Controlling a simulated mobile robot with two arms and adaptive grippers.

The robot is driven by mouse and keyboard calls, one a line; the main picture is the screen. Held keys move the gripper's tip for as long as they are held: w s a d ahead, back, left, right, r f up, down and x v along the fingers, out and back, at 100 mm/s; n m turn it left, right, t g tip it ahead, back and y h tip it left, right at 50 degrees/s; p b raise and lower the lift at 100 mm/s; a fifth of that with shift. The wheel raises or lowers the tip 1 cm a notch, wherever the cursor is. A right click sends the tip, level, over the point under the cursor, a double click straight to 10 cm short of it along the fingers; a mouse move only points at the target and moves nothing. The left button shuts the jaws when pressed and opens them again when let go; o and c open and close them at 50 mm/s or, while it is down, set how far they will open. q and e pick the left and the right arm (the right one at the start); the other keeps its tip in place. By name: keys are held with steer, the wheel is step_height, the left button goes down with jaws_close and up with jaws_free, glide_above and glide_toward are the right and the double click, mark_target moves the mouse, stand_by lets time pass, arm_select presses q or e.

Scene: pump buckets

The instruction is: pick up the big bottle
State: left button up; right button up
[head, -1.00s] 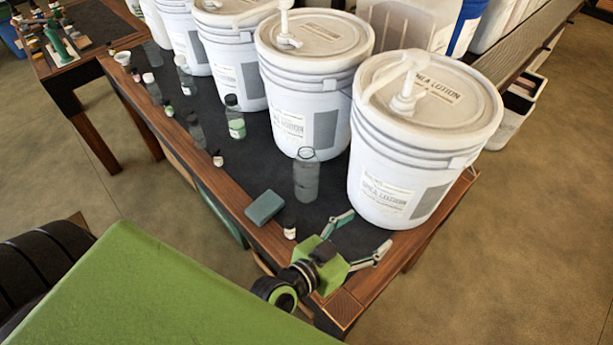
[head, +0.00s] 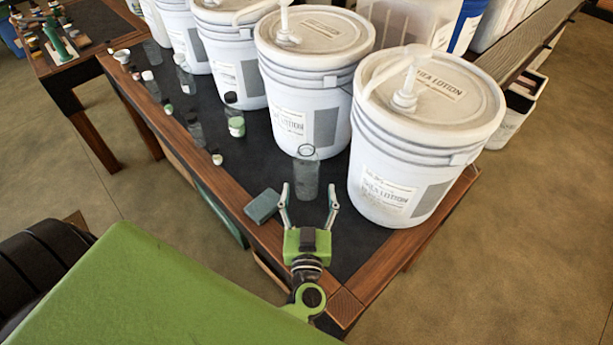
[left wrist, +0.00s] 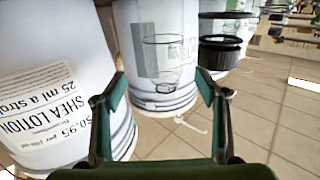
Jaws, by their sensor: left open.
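A tall clear bottle (head: 306,178) stands upright on the dark table top, left of the nearest white bucket. In the left wrist view a clear, see-through outline (left wrist: 163,62) that looks like this bottle shows between and beyond the fingers. My left gripper (head: 309,193) is open and empty, with its fingers pointing at the bottle and spread to either side of its lower part in the picture. Contact cannot be told. The open fingers also show in the left wrist view (left wrist: 160,88). My right gripper is not in view.
A large white pump bucket (head: 395,190) stands close to the right, with more buckets (head: 300,120) behind the bottle. A teal block (head: 262,206) lies left of my gripper. A green-labelled bottle (head: 235,122) and several small bottles line the table farther left.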

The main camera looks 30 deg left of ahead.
mark_target(306, 177)
arm_select(q)
steer(key=x, duration=0.3)
steer(key=shift+w+a+b, duration=0.1)
steer(key=shift+w+b, duration=0.1)
steer(key=shift+b, duration=0.1)
steer(key=b+x, duration=0.1)
steer(key=x, duration=0.1)
steer(key=b+x, duration=0.1)
steer(key=x, duration=0.1)
steer(key=shift+w+a, duration=0.2)
steer(key=shift+a, duration=0.35)
steer(key=shift+w+a+r, duration=0.1)
steer(key=shift+w, duration=0.2)
steer(key=shift+s, duration=0.1)
steer(key=c, duration=1.2)
